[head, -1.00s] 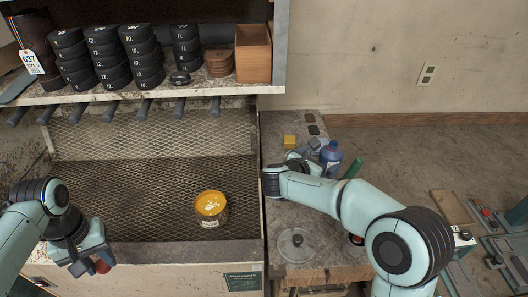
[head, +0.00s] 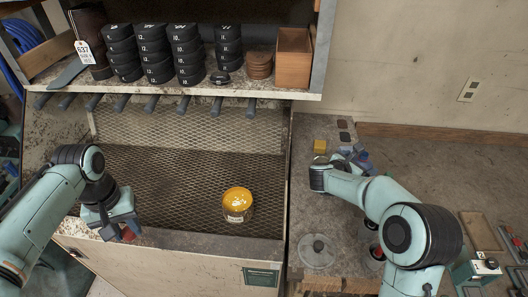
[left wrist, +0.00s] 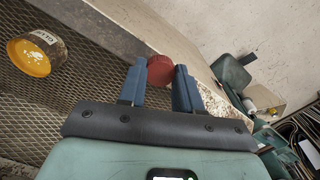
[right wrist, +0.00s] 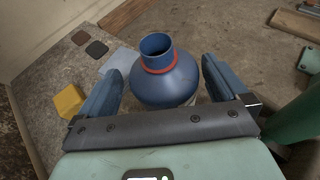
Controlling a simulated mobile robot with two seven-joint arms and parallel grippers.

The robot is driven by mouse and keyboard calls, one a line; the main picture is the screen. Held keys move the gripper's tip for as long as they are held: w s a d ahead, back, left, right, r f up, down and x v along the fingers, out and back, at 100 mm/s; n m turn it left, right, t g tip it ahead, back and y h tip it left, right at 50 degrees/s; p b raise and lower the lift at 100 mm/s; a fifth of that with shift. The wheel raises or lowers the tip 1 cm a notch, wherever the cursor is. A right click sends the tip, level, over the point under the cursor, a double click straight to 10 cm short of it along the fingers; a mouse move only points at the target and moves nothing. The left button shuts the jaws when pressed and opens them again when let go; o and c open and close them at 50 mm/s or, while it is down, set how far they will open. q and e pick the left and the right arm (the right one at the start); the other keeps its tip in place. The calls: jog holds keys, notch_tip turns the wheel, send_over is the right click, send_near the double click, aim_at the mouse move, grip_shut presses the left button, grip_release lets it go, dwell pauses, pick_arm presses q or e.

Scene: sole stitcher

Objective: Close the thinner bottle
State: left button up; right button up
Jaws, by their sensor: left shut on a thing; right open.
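The thinner bottle is blue, with an open neck and a red ring around it; it stands upright in the right wrist view (right wrist: 166,75). My right gripper (right wrist: 163,92) is open, with its fingers on either side of the bottle's body. In the head view the right gripper (head: 350,160) and arm hide most of the bottle. My left gripper (left wrist: 160,82) is shut on a red cap (left wrist: 160,68). In the head view the left gripper (head: 120,232) holds the cap over the front edge of the mesh bench, well left of the bottle.
A glue jar with a yellow lid (head: 238,202) stands on the mesh. A yellow block (head: 320,146) lies near the bottle, and a round clear lid (head: 317,250) lies at the side table's front. The shelf above holds stacked black discs (head: 186,52) and a wooden box (head: 293,57).

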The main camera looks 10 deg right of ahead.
pick_arm(q)
jog(key=shift+s, duration=0.25)
pick_arm(e)
jog(key=shift+s+d, duration=0.1)
jog(key=shift+s, duration=0.1)
jog(key=shift+w, duration=0.1)
jog(key=c, duration=1.2)
jog(key=shift+o, duration=0.2)
pick_arm(q)
jog(key=shift+w, duration=0.1)
pick_arm(e)
jog(key=shift+r, duration=0.15)
